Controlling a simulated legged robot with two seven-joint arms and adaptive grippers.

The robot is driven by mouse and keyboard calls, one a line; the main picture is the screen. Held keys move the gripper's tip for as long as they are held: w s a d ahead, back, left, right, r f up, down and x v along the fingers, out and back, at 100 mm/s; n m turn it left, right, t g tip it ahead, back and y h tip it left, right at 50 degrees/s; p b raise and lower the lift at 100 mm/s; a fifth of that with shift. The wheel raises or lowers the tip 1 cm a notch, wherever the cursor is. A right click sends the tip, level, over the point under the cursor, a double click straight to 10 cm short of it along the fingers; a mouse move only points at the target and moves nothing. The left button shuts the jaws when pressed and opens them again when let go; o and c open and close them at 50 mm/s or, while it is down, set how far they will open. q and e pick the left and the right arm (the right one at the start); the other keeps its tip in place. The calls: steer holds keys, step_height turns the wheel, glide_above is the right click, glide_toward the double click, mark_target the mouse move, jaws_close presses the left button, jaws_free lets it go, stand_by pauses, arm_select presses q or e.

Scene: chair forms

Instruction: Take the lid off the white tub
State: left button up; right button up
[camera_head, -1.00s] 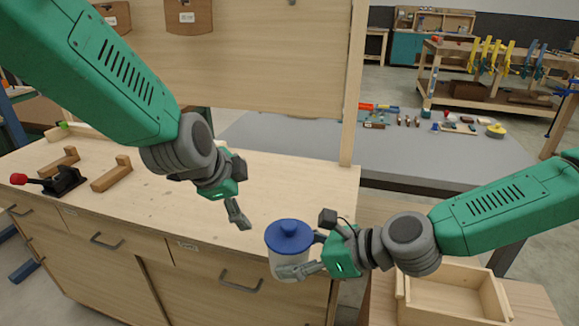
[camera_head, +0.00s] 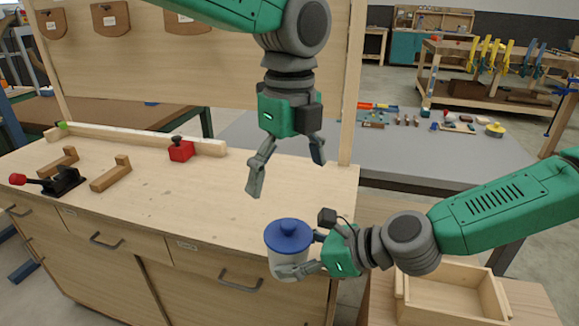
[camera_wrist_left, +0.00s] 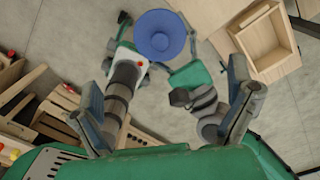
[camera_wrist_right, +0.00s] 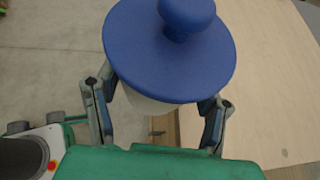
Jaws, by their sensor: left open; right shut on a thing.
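The white tub (camera_head: 286,266) is upright in front of the workbench edge, with its blue lid (camera_head: 289,236) and round knob on top. My right gripper (camera_head: 304,256) is shut around the tub's side, below the lid. In the right wrist view the lid (camera_wrist_right: 168,50) hides most of the tub (camera_wrist_right: 155,98) between the fingers. My left gripper (camera_head: 287,178) is open and empty, pointing down above and slightly left of the lid, apart from it. In the left wrist view the lid (camera_wrist_left: 160,35) shows from above, beyond the open fingers.
The workbench top (camera_head: 150,210) carries a red block (camera_head: 181,151), a toggle clamp (camera_head: 62,181) and wooden pieces (camera_head: 110,174). An upright wooden board (camera_head: 230,80) stands behind. An open wooden box (camera_head: 452,292) sits at the lower right. The bench middle is clear.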

mark_target(288, 224)
arm_select(q)
step_height(288, 224, down, 11)
steer(key=shift+a+f, duration=0.1)
stand_by(0.3)
steer(key=c, duration=1.5)
steer(key=shift+o, duration=0.2)
steer(key=shift+s+r, duration=0.2)
steer(key=shift+r, duration=0.05)
steer(key=shift+r, duration=0.1)
steer(key=shift+r, duration=1)
